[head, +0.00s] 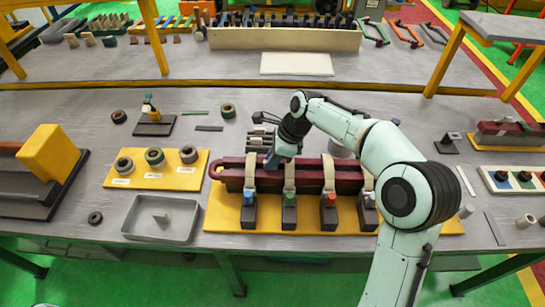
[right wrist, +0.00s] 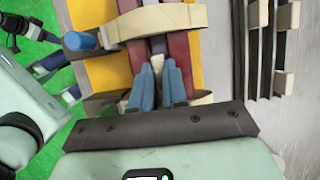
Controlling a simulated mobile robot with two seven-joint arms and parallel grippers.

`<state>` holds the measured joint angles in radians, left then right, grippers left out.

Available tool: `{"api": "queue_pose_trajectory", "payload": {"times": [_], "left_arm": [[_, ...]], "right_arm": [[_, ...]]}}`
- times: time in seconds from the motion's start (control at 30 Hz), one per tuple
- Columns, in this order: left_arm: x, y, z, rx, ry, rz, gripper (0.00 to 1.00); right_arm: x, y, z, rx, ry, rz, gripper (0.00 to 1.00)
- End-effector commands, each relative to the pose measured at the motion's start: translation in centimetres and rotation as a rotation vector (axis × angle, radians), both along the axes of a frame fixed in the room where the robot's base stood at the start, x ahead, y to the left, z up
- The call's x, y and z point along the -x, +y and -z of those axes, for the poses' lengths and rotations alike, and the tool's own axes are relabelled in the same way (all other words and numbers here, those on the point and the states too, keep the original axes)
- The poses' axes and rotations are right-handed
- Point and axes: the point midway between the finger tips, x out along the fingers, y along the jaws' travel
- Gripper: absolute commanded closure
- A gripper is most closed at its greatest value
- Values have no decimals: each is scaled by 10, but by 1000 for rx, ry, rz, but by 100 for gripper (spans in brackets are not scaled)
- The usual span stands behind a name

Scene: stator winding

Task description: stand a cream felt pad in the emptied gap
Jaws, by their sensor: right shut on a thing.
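Two long dark red bars (head: 235,174) lie side by side on a yellow base (head: 222,216), crossed by cream straps (head: 329,172). In the right wrist view the bars (right wrist: 179,50) run away from me with a narrow gap between them. My right gripper (head: 271,161) is over the left part of the bars. Its blue fingers (right wrist: 157,72) point into the gap and are shut on a small cream felt pad (right wrist: 157,62), mostly hidden between the fingertips. I cannot tell how deep the pad sits. My left gripper is not in view.
A rack of dark strips (right wrist: 265,45) lies close to the bars.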

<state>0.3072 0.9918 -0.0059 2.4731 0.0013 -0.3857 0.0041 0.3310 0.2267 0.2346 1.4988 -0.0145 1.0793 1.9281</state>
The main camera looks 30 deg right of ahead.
Motion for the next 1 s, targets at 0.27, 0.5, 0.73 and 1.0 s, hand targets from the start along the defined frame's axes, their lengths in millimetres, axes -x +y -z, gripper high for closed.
{"api": "queue_pose_trajectory", "payload": {"times": [0.27, 0.5, 0.73, 1.0], "left_arm": [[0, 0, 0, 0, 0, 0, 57], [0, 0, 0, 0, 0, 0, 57], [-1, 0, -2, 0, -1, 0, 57], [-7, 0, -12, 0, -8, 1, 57]], "right_arm": [[0, 0, 0, 0, 0, 0, 77], [0, 0, 0, 0, 0, -1, 57], [1, -3, -8, 1, -3, 1, 57], [11, -20, -59, 1, -6, 1, 57]]}}
